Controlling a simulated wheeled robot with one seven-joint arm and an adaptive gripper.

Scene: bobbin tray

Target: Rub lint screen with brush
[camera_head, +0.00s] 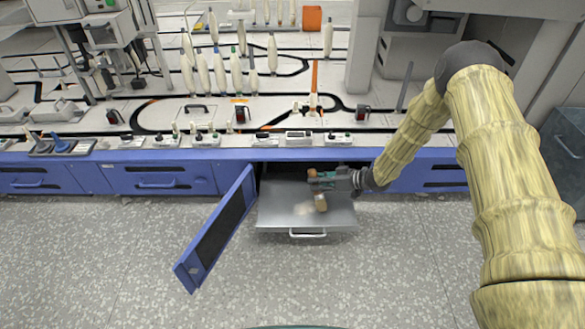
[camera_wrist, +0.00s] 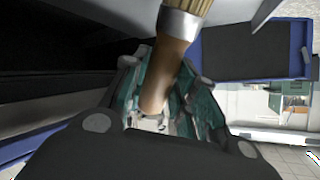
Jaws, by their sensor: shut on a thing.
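The lint screen (camera_head: 280,212) is a flat grey metal tray-like panel with a front handle, pulled out below the blue machine front. A pale lint patch (camera_head: 304,208) lies on it near the middle. My gripper (camera_head: 318,180) is over the screen's rear right part. It is shut on the brush (camera_head: 320,203), whose tan bristle end hangs down beside the lint patch. I cannot tell whether the bristles touch the screen. In the wrist view the brown wooden handle (camera_wrist: 167,70) sits between the fingers, with a metal ferrule and bristles at the top edge.
An open blue door (camera_head: 215,232) stands left of the screen; it also shows in the wrist view (camera_wrist: 255,50). The blue cabinet front (camera_head: 160,178) and white worktop with several bobbins (camera_head: 235,70) lie behind. The speckled floor (camera_head: 400,260) in front is clear.

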